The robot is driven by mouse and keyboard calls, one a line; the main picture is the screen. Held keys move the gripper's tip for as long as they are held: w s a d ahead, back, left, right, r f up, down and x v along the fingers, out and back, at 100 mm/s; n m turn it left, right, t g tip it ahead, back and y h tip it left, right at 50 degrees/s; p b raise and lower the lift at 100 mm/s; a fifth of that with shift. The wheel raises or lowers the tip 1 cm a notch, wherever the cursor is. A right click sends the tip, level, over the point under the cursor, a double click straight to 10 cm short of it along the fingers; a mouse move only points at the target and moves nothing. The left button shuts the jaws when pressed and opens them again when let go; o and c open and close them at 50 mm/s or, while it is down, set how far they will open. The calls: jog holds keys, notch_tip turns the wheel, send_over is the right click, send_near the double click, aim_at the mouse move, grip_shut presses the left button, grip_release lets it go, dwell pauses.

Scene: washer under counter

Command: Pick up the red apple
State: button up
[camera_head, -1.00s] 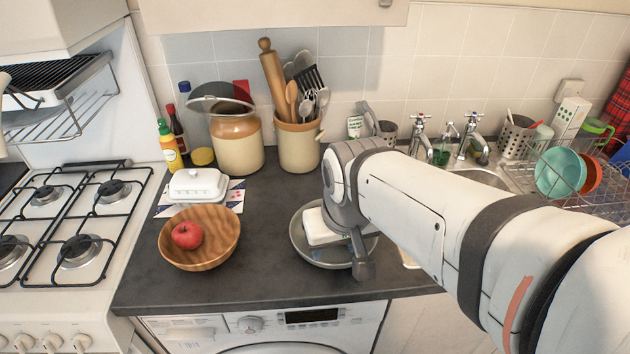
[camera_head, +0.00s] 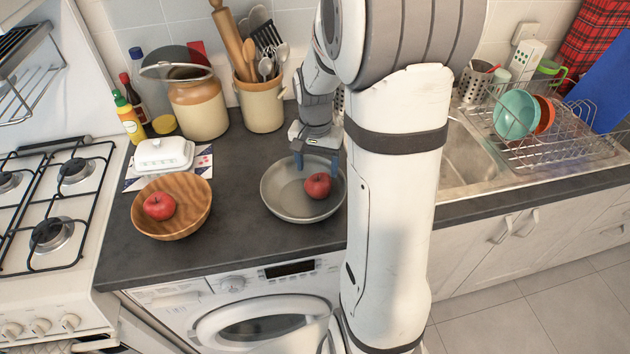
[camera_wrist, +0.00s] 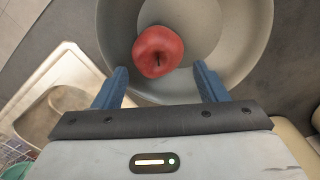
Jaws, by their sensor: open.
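One red apple (camera_head: 318,185) sits in a grey pan (camera_head: 282,203) on the dark counter, right of its middle. In the wrist view the same apple (camera_wrist: 158,51) lies in the grey pan (camera_wrist: 238,60), just beyond my fingertips and between their lines. A second red apple (camera_head: 160,206) is in a wooden bowl (camera_head: 190,222) to the left. My gripper (camera_head: 318,165) hangs over the back of the pan, pointing down. Its blue fingers (camera_wrist: 161,78) are apart and hold nothing.
A white butter dish (camera_head: 163,155) stands behind the bowl. Behind are a brown-topped jar (camera_head: 198,108) and a utensil crock (camera_head: 262,106). The sink (camera_head: 455,155) and a dish rack (camera_head: 570,145) lie right, a gas hob (camera_head: 50,200) left. Bare counter (camera_head: 235,220) separates bowl and pan.

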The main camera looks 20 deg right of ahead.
aim_at(317, 178)
jog(key=f, duration=0.3)
jog(key=f+p, duration=0.1)
jog(key=shift+s+a+f, duration=0.1)
jog(key=shift+s+f, duration=0.2)
jog(key=shift+s, duration=0.05)
jog(key=shift+f, duration=0.5)
jog(key=c, duration=0.7)
jog(key=shift+w+r, duration=0.1)
jog(key=shift+r, duration=0.05)
